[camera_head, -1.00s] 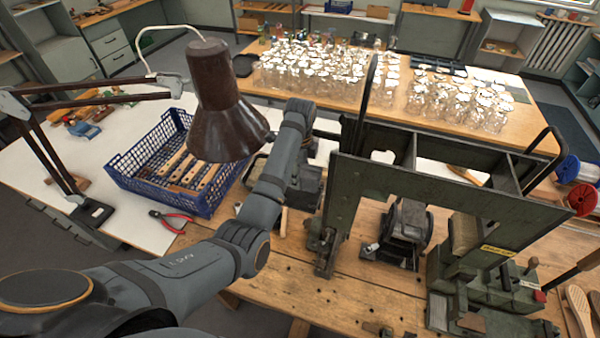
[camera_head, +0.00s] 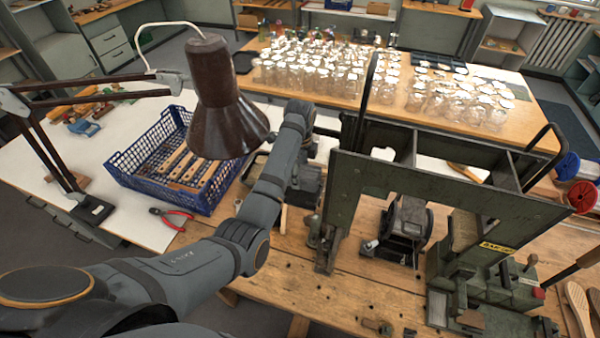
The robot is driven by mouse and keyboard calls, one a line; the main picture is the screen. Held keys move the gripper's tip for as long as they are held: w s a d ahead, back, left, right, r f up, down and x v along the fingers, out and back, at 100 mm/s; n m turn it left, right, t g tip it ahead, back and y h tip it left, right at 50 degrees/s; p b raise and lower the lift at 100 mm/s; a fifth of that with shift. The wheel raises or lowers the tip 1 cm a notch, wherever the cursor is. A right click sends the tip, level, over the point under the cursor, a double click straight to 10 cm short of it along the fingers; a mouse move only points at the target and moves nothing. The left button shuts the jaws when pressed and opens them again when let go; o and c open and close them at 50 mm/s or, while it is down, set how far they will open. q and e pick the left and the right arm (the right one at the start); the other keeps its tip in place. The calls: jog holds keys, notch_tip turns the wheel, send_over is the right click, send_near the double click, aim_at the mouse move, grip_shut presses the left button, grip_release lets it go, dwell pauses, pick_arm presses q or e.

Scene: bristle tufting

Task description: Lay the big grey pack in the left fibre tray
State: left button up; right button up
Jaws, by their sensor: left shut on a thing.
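My left arm reaches in from the lower left and bends up to its wrist, beside the brown lamp shade. My left gripper (camera_head: 306,172) is at the dark area just left of the green machine frame, mostly hidden by my own arm. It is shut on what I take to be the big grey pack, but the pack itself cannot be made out. I cannot pick out the left fibre tray; my arm and the machine cover that part of the bench. My right gripper is not in view.
A brown lamp (camera_head: 222,110) and a blue crate (camera_head: 150,186) of wooden brush bodies stand at the left. Red-handled pliers (camera_head: 176,219) lie by the crate. The green machine (camera_head: 450,194) fills the right. Many glass jars (camera_head: 330,75) crowd the back table. The front bench (camera_head: 300,283) is mostly clear.

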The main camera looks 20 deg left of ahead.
pick_arm(q)
jog(key=o, duration=1.2)
jog(key=o, duration=0.4)
jog(key=shift+c, duration=0.2)
